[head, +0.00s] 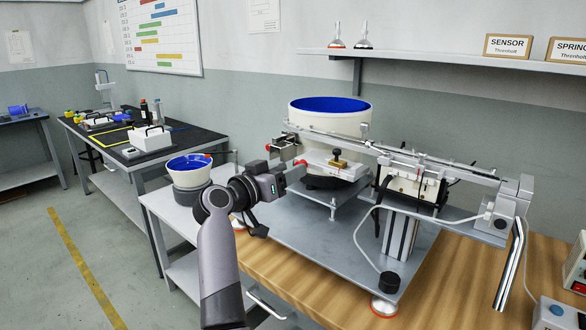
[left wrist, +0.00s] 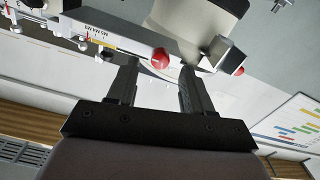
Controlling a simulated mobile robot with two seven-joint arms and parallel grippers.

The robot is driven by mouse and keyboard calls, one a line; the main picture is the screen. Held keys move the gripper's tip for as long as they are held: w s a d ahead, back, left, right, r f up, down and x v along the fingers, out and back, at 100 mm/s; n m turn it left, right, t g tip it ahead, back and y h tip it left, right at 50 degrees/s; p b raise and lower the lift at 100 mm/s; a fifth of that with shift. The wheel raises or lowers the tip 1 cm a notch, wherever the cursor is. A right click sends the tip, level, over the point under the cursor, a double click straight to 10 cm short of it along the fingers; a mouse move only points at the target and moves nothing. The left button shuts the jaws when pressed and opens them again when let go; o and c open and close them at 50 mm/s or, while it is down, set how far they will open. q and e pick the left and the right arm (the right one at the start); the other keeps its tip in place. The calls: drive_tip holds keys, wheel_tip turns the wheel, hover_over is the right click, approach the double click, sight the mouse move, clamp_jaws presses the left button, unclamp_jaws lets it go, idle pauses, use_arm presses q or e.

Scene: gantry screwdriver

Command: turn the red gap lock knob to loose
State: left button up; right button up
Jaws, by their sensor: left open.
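A round red knob (left wrist: 160,58) sits on the end of a grey bar with a small marked label in the left wrist view. It appears between the two fingertips of my left gripper (left wrist: 160,68), which is open; I cannot tell whether the fingers touch it. In the head view my left gripper (head: 288,170) is beside the feeder mechanism, close to a red knob (head: 300,163). A second red knob (head: 268,147) shows on the mechanism's left end. Another red end (left wrist: 239,71) shows at the right in the left wrist view. The knob's lock setting cannot be read. My right gripper is out of view.
A white feeder bowl with a blue inside (head: 330,112) stands behind the mechanism. A long metal rail (head: 420,160) runs right from it. A smaller blue-lined bowl (head: 188,170) stands left of my arm. A wooden bench top (head: 275,265) lies in front.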

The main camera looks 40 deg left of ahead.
use_arm(q)
drive_tip(key=shift+w+d, duration=0.1)
drive_tip(key=shift+w, duration=1.05)
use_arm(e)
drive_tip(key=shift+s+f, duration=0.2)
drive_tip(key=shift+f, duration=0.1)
use_arm(q)
clamp_jaws()
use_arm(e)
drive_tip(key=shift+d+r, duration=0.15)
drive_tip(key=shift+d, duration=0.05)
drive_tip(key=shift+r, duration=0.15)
use_arm(q)
drive_tip(key=n+p, duration=1.2)
drive_tip(key=n, duration=0.5)
drive_tip(key=shift+f+n+p, duration=0.1)
drive_tip(key=shift+n+p, duration=0.3)
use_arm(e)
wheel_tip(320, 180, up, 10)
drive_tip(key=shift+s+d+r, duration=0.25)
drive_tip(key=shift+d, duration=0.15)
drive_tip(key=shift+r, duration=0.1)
